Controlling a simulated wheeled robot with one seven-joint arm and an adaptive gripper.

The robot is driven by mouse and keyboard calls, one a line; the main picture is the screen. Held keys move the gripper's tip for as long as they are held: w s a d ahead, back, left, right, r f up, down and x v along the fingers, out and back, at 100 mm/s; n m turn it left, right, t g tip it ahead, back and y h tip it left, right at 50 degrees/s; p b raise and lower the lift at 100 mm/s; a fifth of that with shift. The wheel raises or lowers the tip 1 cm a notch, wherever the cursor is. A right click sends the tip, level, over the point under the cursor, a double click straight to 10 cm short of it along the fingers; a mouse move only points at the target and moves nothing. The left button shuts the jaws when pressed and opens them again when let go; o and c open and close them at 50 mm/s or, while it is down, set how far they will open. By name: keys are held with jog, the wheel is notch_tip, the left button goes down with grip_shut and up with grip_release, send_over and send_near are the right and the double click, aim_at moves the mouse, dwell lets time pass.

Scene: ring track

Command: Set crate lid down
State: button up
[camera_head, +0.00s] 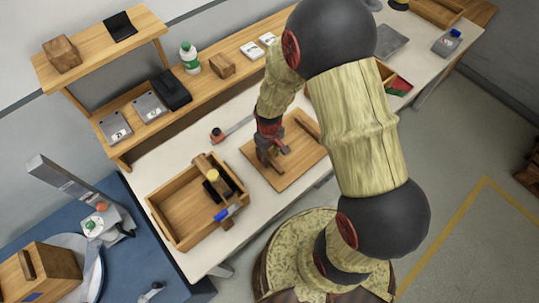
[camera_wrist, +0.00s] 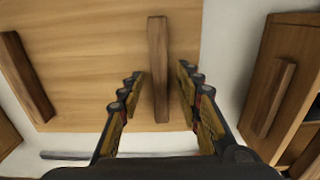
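The crate lid (camera_head: 303,155) is a flat wooden board that appears to lie flat on the white table, right of the open wooden crate (camera_head: 165,205). In the wrist view the lid (camera_wrist: 90,50) fills the upper left, with a dark wooden bar handle (camera_wrist: 158,70) standing on it and a second bar (camera_wrist: 27,78) near its left side. My gripper (camera_head: 268,158) is low over the lid. In the wrist view my gripper (camera_wrist: 160,80) is open, its fingers on both sides of the middle bar with a gap to each. The lid's underside is hidden.
The crate holds dark items, with a blue-capped object (camera_head: 228,213) at its near edge. A wooden shelf (camera_head: 225,85) with a green-white bottle (camera_head: 189,58) stands behind. A blue bench (camera_head: 125,265) is at lower left. My arm covers part of the table at right.

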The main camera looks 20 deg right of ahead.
notch_tip(320, 180, up, 27)
jog(key=s+m+t+p, duration=0.1)
jog(key=s+t+p, duration=0.1)
jog(key=s, duration=0.1)
jog(key=s+r+m+t, duration=0.2)
jog(key=s+r+t, duration=0.1)
jog(key=s+r, duration=0.8)
jog(key=shift+r+m+t, duration=0.3)
jog(key=shift+r, duration=0.65)
jog(key=shift+f, duration=0.1)
